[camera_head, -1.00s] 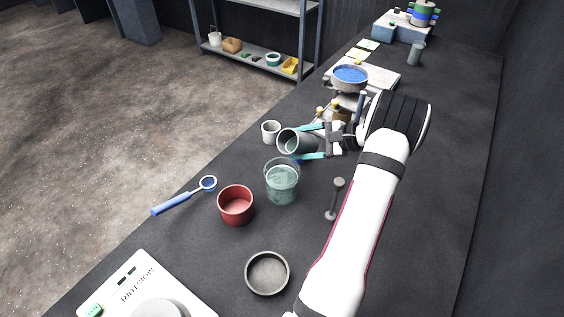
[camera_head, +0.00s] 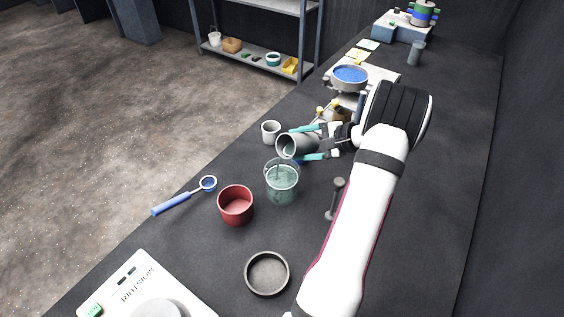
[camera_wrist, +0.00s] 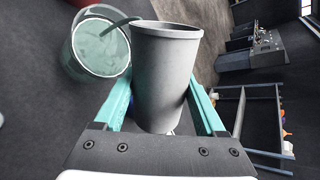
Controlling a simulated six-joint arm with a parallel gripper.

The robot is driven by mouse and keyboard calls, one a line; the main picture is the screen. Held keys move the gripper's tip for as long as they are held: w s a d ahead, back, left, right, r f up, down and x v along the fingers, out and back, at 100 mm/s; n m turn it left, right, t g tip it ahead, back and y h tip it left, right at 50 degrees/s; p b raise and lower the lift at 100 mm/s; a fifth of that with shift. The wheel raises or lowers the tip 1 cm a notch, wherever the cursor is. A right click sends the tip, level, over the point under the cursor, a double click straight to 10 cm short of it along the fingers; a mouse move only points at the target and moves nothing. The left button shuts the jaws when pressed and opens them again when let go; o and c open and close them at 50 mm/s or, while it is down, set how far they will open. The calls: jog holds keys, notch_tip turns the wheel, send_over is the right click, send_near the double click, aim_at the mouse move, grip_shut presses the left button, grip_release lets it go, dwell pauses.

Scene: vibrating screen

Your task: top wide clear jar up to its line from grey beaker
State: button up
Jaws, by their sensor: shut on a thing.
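The grey beaker (camera_head: 300,145) is held tilted by my gripper (camera_head: 318,142), its mouth facing left and down over the jar. In the wrist view the grey beaker (camera_wrist: 163,75) sits between the two teal fingers of my gripper (camera_wrist: 165,110). The wide clear jar (camera_head: 282,185) stands upright on the table below the beaker's lip and holds pale green liquid. A thin stream runs from the beaker's lip into the jar; it also shows in the wrist view over the clear jar (camera_wrist: 100,50). I cannot make out the jar's line.
A red pot (camera_head: 235,206) stands just left of the jar. A small white cup (camera_head: 271,131) is behind it. A dark shallow dish (camera_head: 267,273), a blue-handled strainer (camera_head: 172,204) and a grey dumbbell-shaped tool (camera_head: 335,198) lie around. A sieve machine (camera_head: 350,78) stands farther back.

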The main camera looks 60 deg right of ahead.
jog(key=shift+a+r+m+t+y, duration=0.15)
jog(key=shift+r+m+t+y, duration=0.45)
jog(key=shift+r+m+y, duration=0.4)
jog(key=shift+m+t+y, duration=0.6)
jog(key=shift+m+y, duration=0.3)
jog(key=shift+y, duration=0.1)
jog(key=shift+d+f+m+t+y, duration=0.25)
jog(key=shift+d+m+t+y, duration=0.15)
jog(key=shift+m+t+y, duration=0.5)
jog(key=shift+s+d+m, duration=0.15)
jog(key=shift+m, duration=0.55)
jog(key=shift+r+t, duration=0.4)
jog(key=shift+r, duration=1.3)
